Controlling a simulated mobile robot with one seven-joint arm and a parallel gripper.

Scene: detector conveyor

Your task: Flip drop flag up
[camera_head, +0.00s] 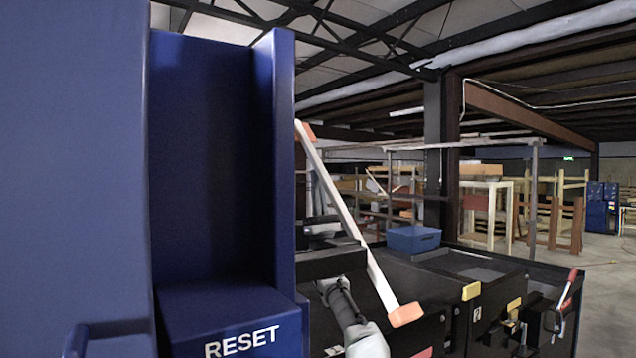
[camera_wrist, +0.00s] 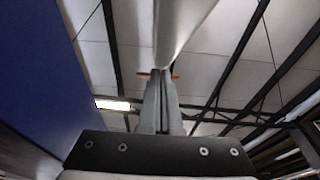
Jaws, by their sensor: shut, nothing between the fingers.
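A long white bar with orange ends (camera_head: 345,215), which looks like the drop flag, slants in the head view from the blue housing's edge at upper left down to the lower right. My gripper (camera_wrist: 160,76) is shut and empty, its fingers pointing up toward the ceiling in the wrist view. A pale white bar (camera_wrist: 180,25) fills the top centre there, just beyond the fingertips, with small orange bits beside them. I cannot tell whether the fingers touch it. In the head view my gripper is partly hidden behind the bar and beside the blue housing.
A large blue housing (camera_head: 215,170) marked RESET fills the left, close to my arm. A black conveyor machine (camera_head: 440,285) lies at lower right, with a blue box (camera_head: 413,239) and a red-handled lever (camera_head: 567,290). Wooden racks stand behind; open floor shows at far right.

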